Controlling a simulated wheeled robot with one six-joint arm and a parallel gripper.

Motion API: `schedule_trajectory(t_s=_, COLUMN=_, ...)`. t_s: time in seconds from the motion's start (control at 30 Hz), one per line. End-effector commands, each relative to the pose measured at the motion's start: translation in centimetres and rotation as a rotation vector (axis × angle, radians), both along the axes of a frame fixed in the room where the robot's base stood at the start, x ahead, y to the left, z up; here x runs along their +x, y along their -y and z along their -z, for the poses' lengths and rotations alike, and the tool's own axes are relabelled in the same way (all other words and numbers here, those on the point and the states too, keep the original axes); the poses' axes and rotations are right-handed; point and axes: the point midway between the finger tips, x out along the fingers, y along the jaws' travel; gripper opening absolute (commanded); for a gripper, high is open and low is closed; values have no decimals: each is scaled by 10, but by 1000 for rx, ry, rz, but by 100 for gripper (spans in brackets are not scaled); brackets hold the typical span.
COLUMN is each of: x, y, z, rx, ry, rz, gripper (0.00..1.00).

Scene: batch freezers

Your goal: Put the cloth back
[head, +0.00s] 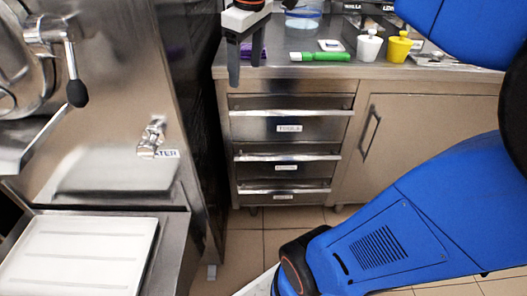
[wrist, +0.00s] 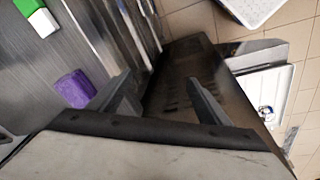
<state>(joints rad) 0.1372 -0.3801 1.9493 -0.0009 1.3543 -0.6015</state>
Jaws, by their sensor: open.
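A purple cloth (wrist: 75,88), folded or rolled, lies on the steel counter in the wrist view, to the left of the fingers. In the head view the purple cloth (head: 257,52) shows at the counter's left end, partly hidden behind my gripper (head: 248,62). My gripper is open and empty, over the front left edge of the counter. In the wrist view the space between its fingers (wrist: 160,84) holds nothing, and the cloth is outside them.
A green-handled tool (head: 319,57), a white pot (head: 369,46) and a yellow pot (head: 399,47) stand or lie on the counter (head: 290,72). Drawers (head: 287,128) are below. A steel machine (head: 110,120) with a white tray (head: 80,256) is at left.

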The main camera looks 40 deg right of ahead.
Motion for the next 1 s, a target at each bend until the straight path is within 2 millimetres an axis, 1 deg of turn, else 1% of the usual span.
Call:
schedule_trajectory(t_s=0.03, x=-16, y=-7, z=14, rx=8, ry=17, rz=31, gripper=71)
schedule_trajectory(t_s=0.17, x=-51, y=-22, z=52, rx=38, ry=67, rz=133, gripper=71)
schedule_trajectory(t_s=0.3, x=-88, y=-35, z=97, rx=78, ry=117, rz=239, gripper=71)
schedule_trajectory(t_s=0.4, x=-111, y=-42, z=129, rx=109, ry=149, rz=309, gripper=71)
schedule_trajectory(t_s=0.53, x=-133, y=-48, z=162, rx=144, ry=179, rz=380, gripper=71)
schedule_trajectory(t_s=0.6, x=-141, y=-50, z=174, rx=158, ry=191, rz=405, gripper=71)
schedule_trajectory(t_s=0.7, x=-146, y=-51, z=184, rx=170, ry=201, rz=427, gripper=71)
schedule_trajectory(t_s=0.8, x=-148, y=-51, z=188, rx=174, ry=203, rz=435, gripper=71)
schedule_trajectory(t_s=1.0, x=-148, y=-51, z=187, rx=173, ry=202, rz=434, gripper=71)
